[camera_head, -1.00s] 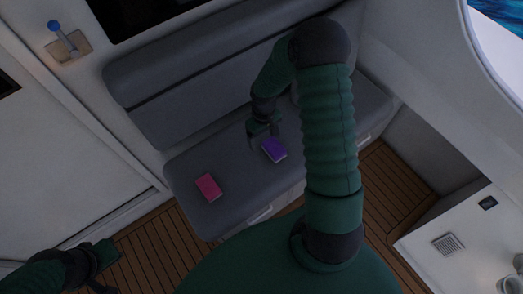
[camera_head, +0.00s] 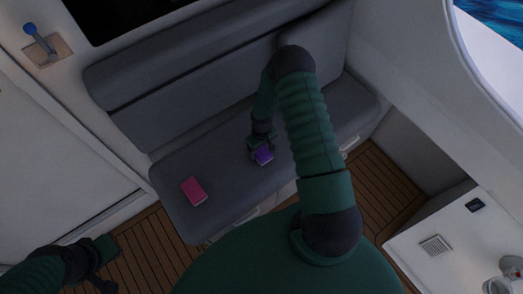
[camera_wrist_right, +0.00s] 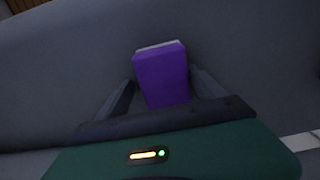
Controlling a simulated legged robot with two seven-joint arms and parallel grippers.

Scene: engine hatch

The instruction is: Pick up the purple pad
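The purple pad (camera_head: 263,156) lies on the grey bench seat (camera_head: 225,160). In the right wrist view the purple pad (camera_wrist_right: 162,75) sits between the two fingers, with its pale page edge at the far side. My right gripper (camera_head: 261,146) is over the pad. In the right wrist view my right gripper (camera_wrist_right: 163,88) is open, with a finger on each side of the pad and small gaps visible. The near end of the pad is hidden by the gripper body. My left gripper (camera_head: 108,264) is low at the left, over the floor, empty; its fingers appear apart.
A pink pad (camera_head: 194,191) lies on the seat to the left of the purple one. The bench backrest (camera_head: 190,80) rises behind. A white counter (camera_head: 455,240) with cups stands at the lower right. The seat between the pads is clear.

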